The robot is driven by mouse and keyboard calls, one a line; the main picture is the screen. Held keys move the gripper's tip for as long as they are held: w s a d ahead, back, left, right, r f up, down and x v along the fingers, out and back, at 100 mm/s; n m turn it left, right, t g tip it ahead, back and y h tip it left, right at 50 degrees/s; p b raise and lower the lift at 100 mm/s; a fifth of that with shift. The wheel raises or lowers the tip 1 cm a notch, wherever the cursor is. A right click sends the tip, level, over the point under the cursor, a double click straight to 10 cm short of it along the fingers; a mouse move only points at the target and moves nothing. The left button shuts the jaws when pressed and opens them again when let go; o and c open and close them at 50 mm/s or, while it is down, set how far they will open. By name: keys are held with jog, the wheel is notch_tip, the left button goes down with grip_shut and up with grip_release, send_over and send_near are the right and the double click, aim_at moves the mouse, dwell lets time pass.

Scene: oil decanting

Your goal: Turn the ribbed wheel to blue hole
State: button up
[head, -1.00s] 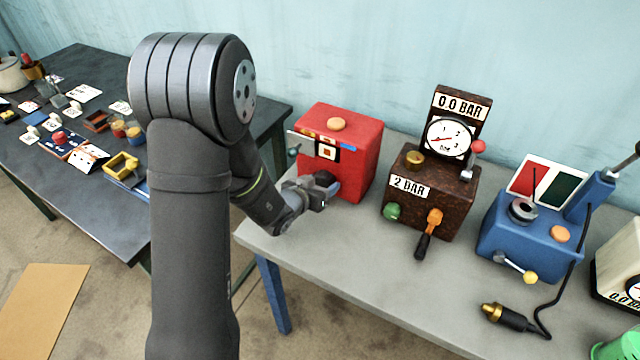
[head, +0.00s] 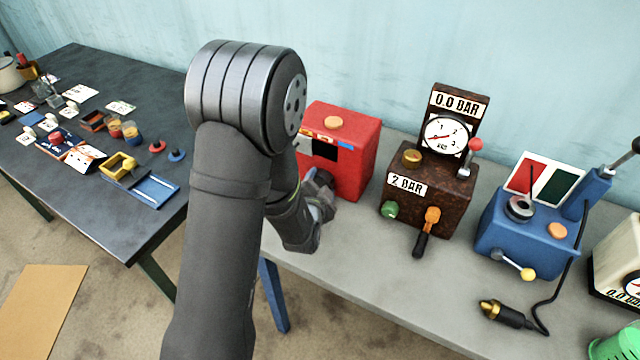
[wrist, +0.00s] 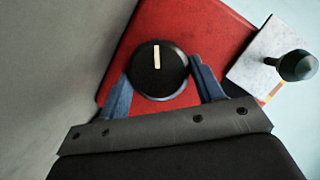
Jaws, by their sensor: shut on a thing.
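The wheel (wrist: 157,70) is a round black knob with a pale pointer line, on the face of the red box (head: 350,178). In the wrist view the line points up, tilted very slightly left. My gripper (wrist: 163,88) is shut on the wheel, one blue-grey finger on each side. In the head view the dark wheel (head: 319,180) is partly hidden by my gripper (head: 318,192). A strip of coloured patches runs along the upper front of the box, with a blue patch (head: 345,145) at its right end. Below the strip is a dark opening (head: 325,150).
A white plate with a dark knob (wrist: 297,65) stands beside the box's face. A brown gauge box (head: 430,195) and a blue box (head: 525,235) stand to the right on the grey bench (head: 370,270). A dark table (head: 95,180) with small items is at left.

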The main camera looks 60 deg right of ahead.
jog(key=m, duration=0.1)
jog(key=m+t+h, duration=0.1)
jog(key=m, duration=0.1)
jog(key=m+t, duration=0.1)
jog(key=m, duration=0.1)
jog(key=shift+s+f+h, duration=0.2)
jog(key=shift+f+h, duration=0.05)
jog(key=shift+h, duration=0.05)
dwell(0.4)
jog(key=o, duration=1)
jog(key=shift+c, duration=0.2)
jog(key=shift+a, duration=0.1)
jog(key=v, duration=1.7)
jog(key=shift+a, duration=0.1)
